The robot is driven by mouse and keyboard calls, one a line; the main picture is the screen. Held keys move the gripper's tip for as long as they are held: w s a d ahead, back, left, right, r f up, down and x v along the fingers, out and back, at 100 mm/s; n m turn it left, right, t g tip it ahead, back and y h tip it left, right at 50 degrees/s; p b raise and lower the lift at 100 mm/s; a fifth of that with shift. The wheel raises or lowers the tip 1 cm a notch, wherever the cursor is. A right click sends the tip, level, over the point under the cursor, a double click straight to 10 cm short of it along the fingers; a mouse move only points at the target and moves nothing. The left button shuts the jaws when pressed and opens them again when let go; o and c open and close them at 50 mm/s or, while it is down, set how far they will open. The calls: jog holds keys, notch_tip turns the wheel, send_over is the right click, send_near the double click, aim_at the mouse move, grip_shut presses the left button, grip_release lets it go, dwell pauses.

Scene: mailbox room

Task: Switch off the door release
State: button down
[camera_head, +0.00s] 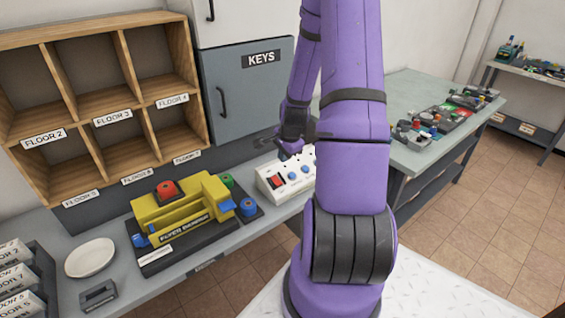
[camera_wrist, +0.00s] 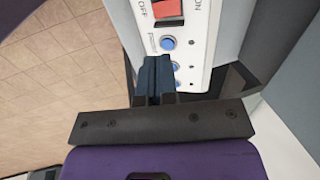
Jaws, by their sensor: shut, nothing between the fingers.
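A white control box (camera_head: 284,178) lies on the grey counter, with a red rocker switch (camera_head: 277,182) near its left end and blue buttons to the right of it. In the wrist view the red switch (camera_wrist: 168,9) is cut by the top edge, between OFF and ON lettering. A blue button (camera_wrist: 168,43) shows below it; another is partly hidden by my fingers. No door release label is readable. My gripper (camera_wrist: 155,66) is shut and empty, its dark fingertips over or close to the box face near the buttons; contact cannot be told. My arm hides the box's right end.
A yellow flyer device (camera_head: 183,212) on a dark base stands left of the box, with red, green and blue parts. Wooden pigeonholes (camera_head: 100,117) and a grey KEYS cabinet (camera_head: 246,85) are behind. A white plate (camera_head: 90,257) lies left. A cluttered table (camera_head: 395,110) stands right.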

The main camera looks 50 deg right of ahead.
aim_at(278, 183)
jog(key=x, duration=1.2)
jog(key=shift+f, duration=0.35)
jog(key=shift+s+f+t, duration=0.1)
jog(key=shift+f+t, duration=0.15)
jog(key=shift+t, duration=0.05)
jog(key=shift+r, duration=0.75)
jog(key=shift+r, duration=0.1)
